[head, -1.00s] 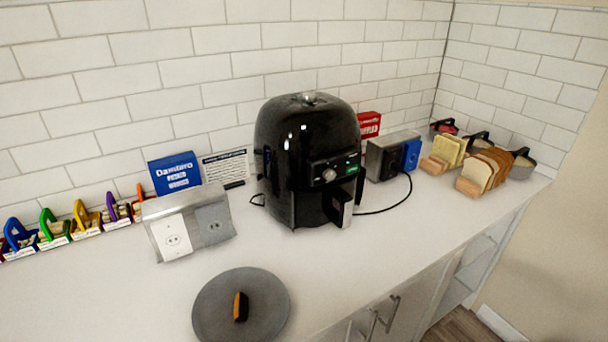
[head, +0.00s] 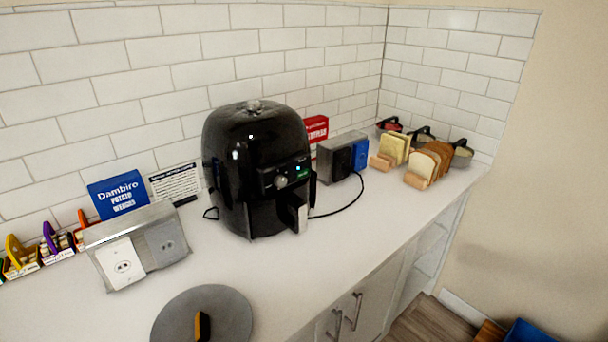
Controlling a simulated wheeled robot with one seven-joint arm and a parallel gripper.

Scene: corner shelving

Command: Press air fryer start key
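A black air fryer (head: 258,165) stands upright on the white counter in the middle of the head view. Its front panel (head: 284,176) faces right and toward me, with a round knob (head: 281,181), a small lit spot and a green label. The start key is too small to tell apart on this panel. The basket handle (head: 297,213) sticks out below the panel. My gripper is not in view.
A grey round plate (head: 231,322) with an orange-and-black item lies in front. A socket box (head: 155,249) stands left; another box (head: 335,160) with a black cable is right. Bread slices (head: 428,165) stand farther right. Counter (head: 330,242) in front of the fryer is mostly clear.

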